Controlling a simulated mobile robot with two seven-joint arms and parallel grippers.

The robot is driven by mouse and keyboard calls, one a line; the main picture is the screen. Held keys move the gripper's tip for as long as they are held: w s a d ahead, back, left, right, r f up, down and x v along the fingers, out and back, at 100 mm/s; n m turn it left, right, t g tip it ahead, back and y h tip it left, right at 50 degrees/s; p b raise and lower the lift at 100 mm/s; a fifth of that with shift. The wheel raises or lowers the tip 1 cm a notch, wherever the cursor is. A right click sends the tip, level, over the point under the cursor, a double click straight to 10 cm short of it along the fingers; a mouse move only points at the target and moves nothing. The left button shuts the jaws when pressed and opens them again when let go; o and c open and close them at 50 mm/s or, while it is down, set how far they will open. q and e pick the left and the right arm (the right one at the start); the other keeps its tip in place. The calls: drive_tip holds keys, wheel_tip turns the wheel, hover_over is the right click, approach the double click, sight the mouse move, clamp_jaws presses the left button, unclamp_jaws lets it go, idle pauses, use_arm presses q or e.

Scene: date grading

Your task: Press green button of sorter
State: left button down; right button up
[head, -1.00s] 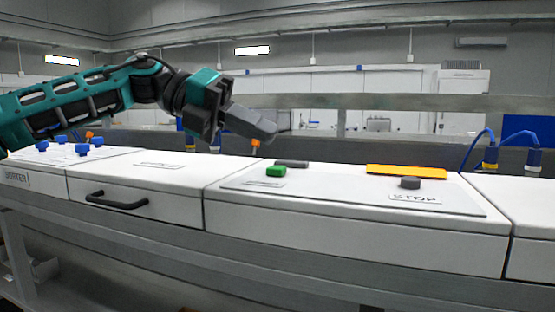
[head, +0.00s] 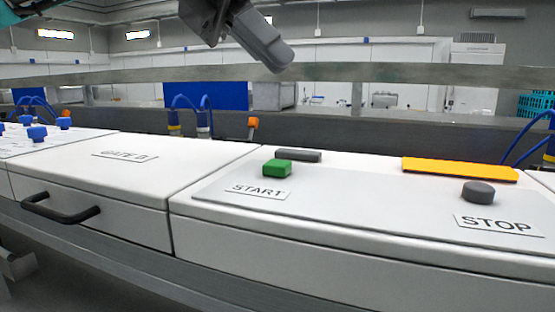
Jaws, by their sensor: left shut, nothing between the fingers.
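The green button (head: 277,168) is a small block on the white sorter panel (head: 350,215), just behind a label reading START (head: 258,190). A grey round button (head: 478,192) stands to the right behind a label reading STOP (head: 497,224). My left gripper (head: 282,62) is shut and empty. It points down to the right and shows above the green button in the picture, apart from it. Most of my left arm is outside the top edge. My right gripper is not in view.
A yellow plate (head: 459,169) and a dark grey bar (head: 298,155) lie along the panel's back edge. A white section with a black handle (head: 60,210) is at left, with blue knobs (head: 37,133) beyond. A metal rail (head: 340,72) runs behind.

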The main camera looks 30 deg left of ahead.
use_arm(q)
drive_tip(key=b, duration=0.1)
hover_over(270, 162)
wheel_tip(270, 162, down, 8)
drive_tip(key=shift+r, duration=0.1)
drive_tip(key=shift+f+b, duration=0.45)
drive_tip(key=shift+f, duration=0.1)
idle(1.5)
drive_tip(key=shift+f, duration=0.1)
idle(0.3)
drive_tip(key=shift+f, duration=0.3)
